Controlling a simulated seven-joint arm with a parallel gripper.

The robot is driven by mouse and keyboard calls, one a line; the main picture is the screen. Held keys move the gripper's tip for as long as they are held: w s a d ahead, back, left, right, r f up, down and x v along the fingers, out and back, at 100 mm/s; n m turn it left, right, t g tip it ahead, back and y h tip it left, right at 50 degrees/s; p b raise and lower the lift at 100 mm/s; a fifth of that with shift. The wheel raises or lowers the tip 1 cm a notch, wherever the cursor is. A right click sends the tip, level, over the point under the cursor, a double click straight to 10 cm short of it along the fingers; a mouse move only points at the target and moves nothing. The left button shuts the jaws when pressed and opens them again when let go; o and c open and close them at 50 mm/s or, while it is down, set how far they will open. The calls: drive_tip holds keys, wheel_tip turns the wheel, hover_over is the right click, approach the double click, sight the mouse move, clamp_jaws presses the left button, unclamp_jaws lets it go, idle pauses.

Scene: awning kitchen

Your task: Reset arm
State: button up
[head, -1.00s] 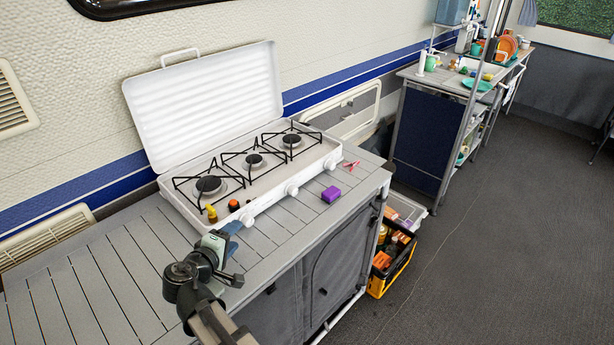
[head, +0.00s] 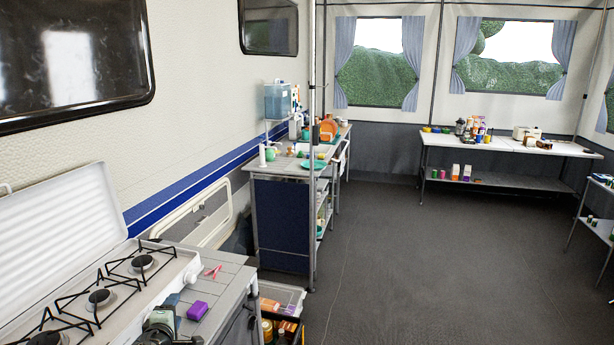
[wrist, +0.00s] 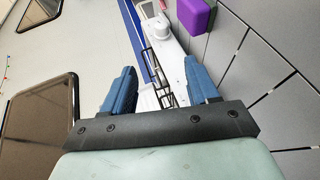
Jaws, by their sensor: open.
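My gripper (head: 170,307) is at the bottom edge of the head view, at the front of the white camping stove (head: 118,315). In the wrist view its two blue fingers (wrist: 160,85) are spread apart with nothing held between them. The stove's black grate (wrist: 158,75) shows beyond the gap between the fingers. Most of my arm is outside the head view.
A purple block (head: 197,310) and a red pegged item (head: 213,271) lie on the slatted counter (head: 228,284) near the stove. The stove lid (head: 60,235) stands open. A crate (head: 282,332) is on the floor beyond the counter.

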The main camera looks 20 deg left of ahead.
drive_tip(key=w+d+h, duration=0.1)
drive_tip(key=w+d, duration=0.3)
drive_tip(key=w, duration=0.4)
drive_tip(key=w+d, duration=0.5)
drive_tip(key=w, duration=0.2)
drive_tip(key=d+f+m+g+h, duration=0.5)
drive_tip(key=d+f+m+h, duration=0.25)
drive_tip(key=d+f, duration=2.3)
drive_tip(key=s+d+f+m+g, duration=0.2)
drive_tip(key=s+d+f, duration=0.25)
drive_tip(key=d, duration=0.25)
drive_tip(key=s+d+f+m+g+h, duration=0.1)
drive_tip(key=s+d+f+m+g, duration=0.25)
drive_tip(key=s+d, duration=0.3)
drive_tip(key=s+d+f+m+g, duration=0.1)
drive_tip(key=s+d+f+g, duration=0.1)
drive_tip(key=s+d+f, duration=0.4)
drive_tip(key=s+d+f+m+g+y, duration=0.2)
drive_tip(key=s+d+m+g, duration=0.2)
drive_tip(key=s, duration=0.8)
drive_tip(key=s+d+f+m+g+y, duration=0.1)
drive_tip(key=s+d+f+m+g, duration=0.1)
drive_tip(key=s, duration=1.1)
drive_tip(key=d+m+g, duration=0.1)
drive_tip(key=d+g, duration=0.1)
drive_tip(key=d, duration=0.1)
drive_tip(key=shift+m+y, duration=0.35)
drive_tip(key=shift+m, duration=0.05)
